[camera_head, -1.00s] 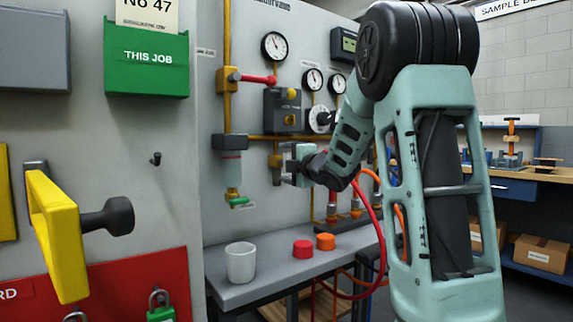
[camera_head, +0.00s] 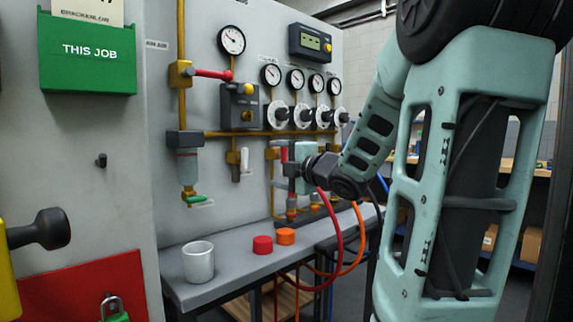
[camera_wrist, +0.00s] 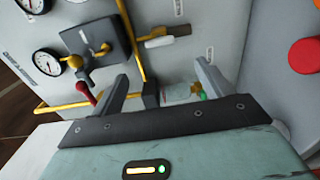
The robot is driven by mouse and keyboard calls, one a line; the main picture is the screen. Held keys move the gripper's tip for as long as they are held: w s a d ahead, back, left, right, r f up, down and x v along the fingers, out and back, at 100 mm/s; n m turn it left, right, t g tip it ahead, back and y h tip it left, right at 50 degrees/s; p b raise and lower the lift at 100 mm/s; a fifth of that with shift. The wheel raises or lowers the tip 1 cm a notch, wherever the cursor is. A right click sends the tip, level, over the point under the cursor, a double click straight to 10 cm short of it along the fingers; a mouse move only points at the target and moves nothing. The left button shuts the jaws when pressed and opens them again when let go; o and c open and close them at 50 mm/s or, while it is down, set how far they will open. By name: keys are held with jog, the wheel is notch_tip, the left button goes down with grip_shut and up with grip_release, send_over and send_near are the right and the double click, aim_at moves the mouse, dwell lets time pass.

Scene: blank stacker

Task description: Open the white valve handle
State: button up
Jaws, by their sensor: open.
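The white valve handle (camera_head: 244,161) hangs straight down beside its brass valve body (camera_head: 233,157), under the horizontal brass pipe on the panel. It also shows in the wrist view (camera_wrist: 160,42), ahead of the fingers and apart from them. My gripper (camera_head: 284,170) is in front of the panel, to the right of the handle in the head view. In the wrist view its two fingers (camera_wrist: 163,82) are spread wide with nothing held between them. The fingertips are hard to make out in the head view.
A red handle (camera_head: 212,73) and a green handle (camera_head: 195,199) sit on nearby pipes. Gauges (camera_head: 232,40) and round knobs line the panel. A white cup (camera_head: 198,262), a red cap (camera_head: 262,245) and an orange cap (camera_head: 285,236) stand on the shelf below. Hoses hang near my gripper.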

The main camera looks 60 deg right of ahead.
jog(key=shift+v, duration=1.35)
